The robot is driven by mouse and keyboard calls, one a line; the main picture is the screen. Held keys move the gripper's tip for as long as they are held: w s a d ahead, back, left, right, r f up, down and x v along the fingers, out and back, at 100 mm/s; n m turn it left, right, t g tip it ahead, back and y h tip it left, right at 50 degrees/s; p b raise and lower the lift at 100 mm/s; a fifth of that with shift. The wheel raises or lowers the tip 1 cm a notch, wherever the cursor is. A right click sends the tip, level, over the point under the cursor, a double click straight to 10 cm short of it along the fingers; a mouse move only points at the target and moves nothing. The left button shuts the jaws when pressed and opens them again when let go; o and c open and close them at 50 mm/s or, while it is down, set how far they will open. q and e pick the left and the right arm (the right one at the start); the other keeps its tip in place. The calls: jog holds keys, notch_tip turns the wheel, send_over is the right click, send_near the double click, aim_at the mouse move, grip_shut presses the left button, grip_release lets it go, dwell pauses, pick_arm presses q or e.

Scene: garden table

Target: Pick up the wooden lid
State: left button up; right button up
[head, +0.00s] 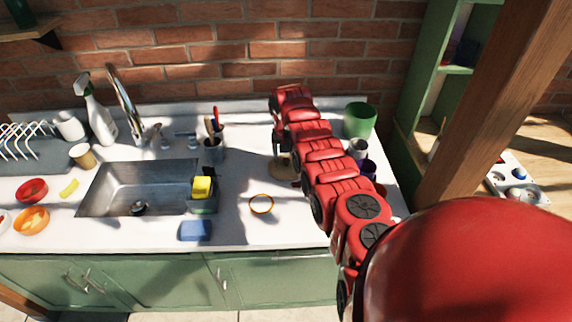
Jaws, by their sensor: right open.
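A round tan disc that looks like the wooden lid (280,171) lies on the white counter right of the middle. My right arm crosses in front of it and hides its right part. My right gripper (278,148) is at the far end of the red arm, pointing down just above or at the disc. It is small and mostly covered by the arm's links, so I cannot tell if it touches the disc. It is open. My left gripper is out of view.
The sink (140,187) is on the left, with a yellow sponge (202,187) at its right edge. A utensil cup (213,149) stands left of the disc; a green pot (360,120) stands behind right.

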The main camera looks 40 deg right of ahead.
grip_shut()
dwell(0.4)
dwell(0.4)
